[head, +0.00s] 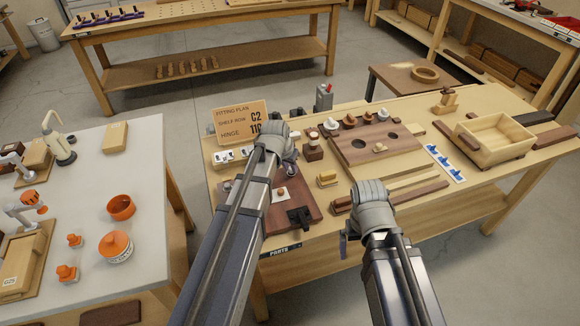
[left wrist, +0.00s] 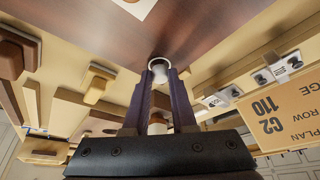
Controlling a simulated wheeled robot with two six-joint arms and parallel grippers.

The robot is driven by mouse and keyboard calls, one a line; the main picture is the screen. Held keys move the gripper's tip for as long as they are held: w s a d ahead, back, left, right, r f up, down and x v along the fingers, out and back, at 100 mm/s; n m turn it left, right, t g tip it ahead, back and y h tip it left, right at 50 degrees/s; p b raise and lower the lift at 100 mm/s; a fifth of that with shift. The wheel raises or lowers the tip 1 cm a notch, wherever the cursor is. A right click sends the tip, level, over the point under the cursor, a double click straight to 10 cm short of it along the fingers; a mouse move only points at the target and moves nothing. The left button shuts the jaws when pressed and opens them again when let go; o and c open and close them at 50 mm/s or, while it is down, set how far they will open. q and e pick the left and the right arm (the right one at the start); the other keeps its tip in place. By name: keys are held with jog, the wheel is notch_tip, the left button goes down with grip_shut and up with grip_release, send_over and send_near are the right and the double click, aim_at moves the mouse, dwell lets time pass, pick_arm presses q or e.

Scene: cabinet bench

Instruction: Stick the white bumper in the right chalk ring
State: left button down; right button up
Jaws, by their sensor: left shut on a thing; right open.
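My left gripper (head: 276,150) is over the far part of the dark red-brown board (head: 312,207); my own arm hides its fingertips in the head view. In the left wrist view its fingers (left wrist: 160,85) are shut on a small round whitish piece, the white bumper (left wrist: 159,66), held at the tips near the board's edge. Whether it touches the board I cannot tell. A white patch (head: 280,193) with a small brown piece lies on the board. I cannot make out a chalk ring. My right gripper (head: 372,195) is open, near the bench's front edge, right of the board.
A fitting plan sign (head: 240,120) stands behind the board. A yellow block (head: 327,180) is right of the board. A larger brown board with dark holes (head: 375,145) and a wooden tray (head: 495,137) are farther right. A black bracket (head: 300,217) is on the dark board.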

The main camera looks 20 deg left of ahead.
pick_arm(q)
jog(key=shift+f+b, duration=0.4)
dwell(1.6)
dwell(0.4)
jog(key=shift+c, duration=1.3)
grip_release()
jog(key=shift+r, duration=0.15)
jog(key=shift+r+p, duration=3.7)
jog(key=shift+p, duration=0.2)
jog(key=shift+f, duration=0.15)
notch_tip(320, 180, down, 6)
jog(key=b, duration=0.6)
